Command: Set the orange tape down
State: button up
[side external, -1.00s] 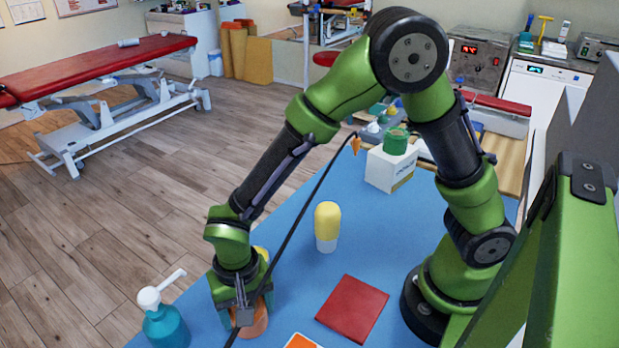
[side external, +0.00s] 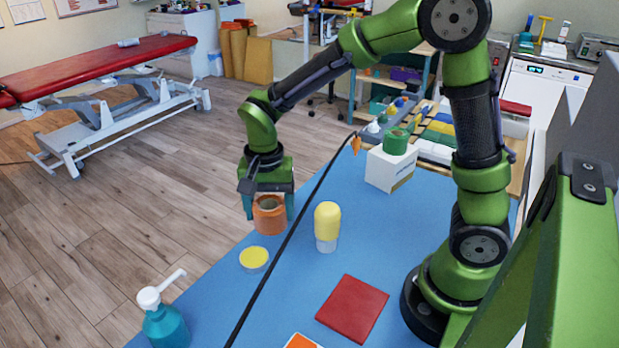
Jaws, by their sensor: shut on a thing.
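The orange tape (side external: 269,222) is a thick roll with a hole facing up. My gripper (side external: 268,207) is shut on it, with a finger on each side. It is upright near the far left edge of the blue table (side external: 385,245). I cannot tell whether its underside touches the table.
A yellow-topped bottle (side external: 327,228) stands close on the right, and a yellow disc (side external: 254,259) lies in front. A red square (side external: 352,308), an orange square (side external: 302,342), a teal pump bottle (side external: 166,327) and a white box (side external: 390,169) bearing a green roll (side external: 396,141) surround free blue surface.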

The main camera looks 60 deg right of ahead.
jog(key=s+d+f+m, duration=0.1)
jog(key=d+m, duration=0.2)
jog(key=d, duration=0.4)
jog(key=s+d+f+m, duration=0.2)
jog(key=d+m, duration=0.1)
jog(key=d, duration=0.5)
jog(key=s+d+f+m, duration=0.1)
jog(key=d+m, duration=0.3)
jog(key=d, duration=0.3)
jog(key=shift+s+d+f, duration=0.3)
jog(key=shift+d+f, duration=0.05)
jog(key=shift+f, duration=2.35)
jog(key=shift+f, duration=0.1)
jog(key=o, duration=1.1)
jog(key=shift+c, duration=0.2)
